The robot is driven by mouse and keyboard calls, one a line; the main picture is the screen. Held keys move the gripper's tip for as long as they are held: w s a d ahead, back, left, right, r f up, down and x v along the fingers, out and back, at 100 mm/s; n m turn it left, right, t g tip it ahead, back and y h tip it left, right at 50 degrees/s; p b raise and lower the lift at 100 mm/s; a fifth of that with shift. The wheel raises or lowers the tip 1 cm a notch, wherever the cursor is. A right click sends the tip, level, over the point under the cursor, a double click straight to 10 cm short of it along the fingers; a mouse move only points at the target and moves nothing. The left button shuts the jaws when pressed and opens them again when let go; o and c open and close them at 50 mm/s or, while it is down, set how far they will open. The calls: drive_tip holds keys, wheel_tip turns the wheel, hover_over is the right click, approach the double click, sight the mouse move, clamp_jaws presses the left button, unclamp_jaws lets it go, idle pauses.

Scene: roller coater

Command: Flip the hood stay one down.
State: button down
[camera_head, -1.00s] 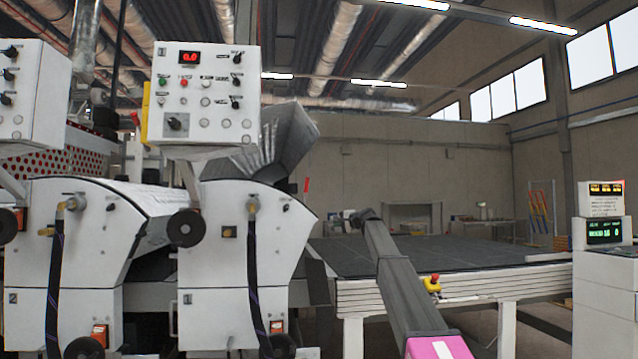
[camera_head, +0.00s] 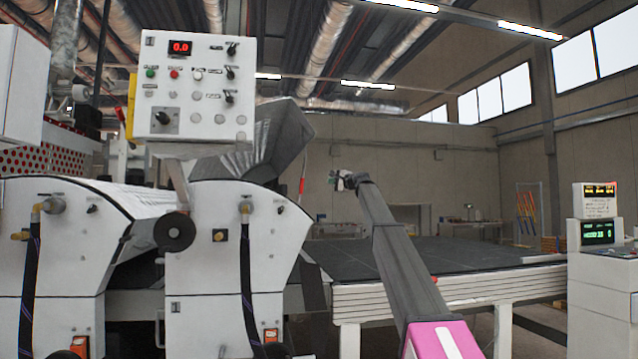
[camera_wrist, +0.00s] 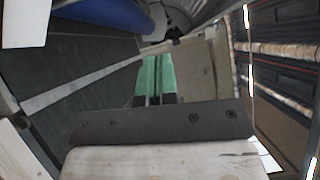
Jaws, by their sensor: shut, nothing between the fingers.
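My gripper (camera_head: 338,181) is at the far end of my raised arm in the head view, small and in front of the back wall. In the wrist view its two green fingers (camera_wrist: 157,62) lie together, shut with nothing between them. The grey metal hood (camera_head: 282,140) stands tilted up behind the white machine, left of my gripper. A thin upright red piece (camera_head: 302,178) shows at the hood's right edge; I cannot tell whether it is the hood stay. My gripper is apart from both. No hood stay shows clearly in the wrist view.
The white coater housing (camera_head: 235,260) with its control box (camera_head: 196,90) stands at left. A dark conveyor bed (camera_head: 470,258) spans the right. A console (camera_head: 597,235) stands far right. A blue roller (camera_wrist: 105,12) shows in the wrist view.

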sight(301, 184)
drive_tip(key=s+a+x, duration=0.1)
drive_tip(key=s+x, duration=0.1)
drive_tip(key=x, duration=1)
drive_tip(key=shift+w+a+r, duration=0.15)
drive_tip(key=shift+a, duration=0.4)
